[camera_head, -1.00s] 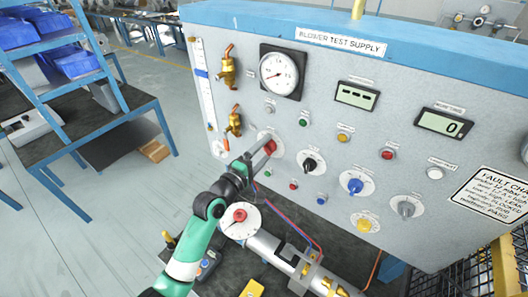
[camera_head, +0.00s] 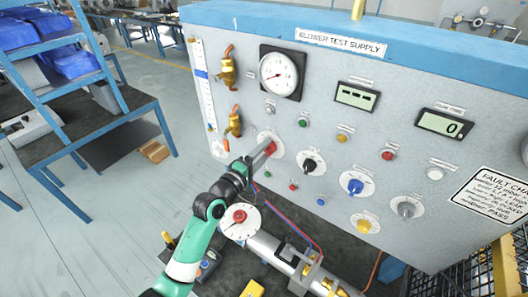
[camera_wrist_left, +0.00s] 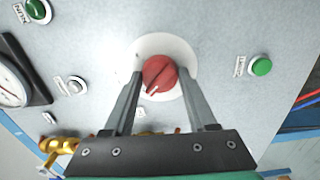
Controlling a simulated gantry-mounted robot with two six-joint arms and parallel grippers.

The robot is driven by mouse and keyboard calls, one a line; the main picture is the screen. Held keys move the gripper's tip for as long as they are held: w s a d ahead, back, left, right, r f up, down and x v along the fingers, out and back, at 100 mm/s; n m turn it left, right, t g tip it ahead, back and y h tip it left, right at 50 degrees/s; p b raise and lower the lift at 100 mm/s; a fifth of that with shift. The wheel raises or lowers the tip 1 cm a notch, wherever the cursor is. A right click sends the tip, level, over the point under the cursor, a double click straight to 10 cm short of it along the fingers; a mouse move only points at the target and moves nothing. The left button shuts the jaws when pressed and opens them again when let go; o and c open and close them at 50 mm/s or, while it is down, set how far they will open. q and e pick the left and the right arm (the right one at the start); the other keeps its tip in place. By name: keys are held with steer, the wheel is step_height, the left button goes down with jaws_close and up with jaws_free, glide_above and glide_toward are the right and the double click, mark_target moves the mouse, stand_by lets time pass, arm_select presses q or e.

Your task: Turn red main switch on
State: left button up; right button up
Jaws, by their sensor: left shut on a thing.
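The red main switch (camera_head: 270,147) is a red rotary knob on a white round plate on the grey panel, left of the black knob. In the left wrist view the red knob (camera_wrist_left: 159,75) sits between my finger tips, with a pale mark line running at a slant. My left gripper (camera_head: 266,150) is shut on the knob, one finger on each side of it. In the left wrist view my gripper (camera_wrist_left: 160,88) has its fingers reaching up to the knob. My right gripper is not in view.
Black (camera_head: 309,165), blue (camera_head: 355,186), grey (camera_head: 406,209) and yellow (camera_head: 363,226) knobs sit right of the switch. A brass valve (camera_head: 234,122) stands up-left of my gripper. A red-centred dial (camera_head: 239,217) and a metal pipe lie below, near my arm.

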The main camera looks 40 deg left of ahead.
arm_select(q)
steer(key=m+b, duration=0.1)
steer(key=m, duration=0.3)
steer(key=m+b, duration=0.1)
steer(key=m, duration=0.3)
steer(key=shift+m+b, duration=0.3)
steer(key=shift+b, duration=0.05)
steer(key=m+b, duration=0.1)
steer(key=m, duration=0.3)
steer(key=shift+m+b, duration=1.05)
steer(key=shift+m, duration=1.45)
steer(key=o, duration=1.4)
steer(key=shift+c, duration=0.2)
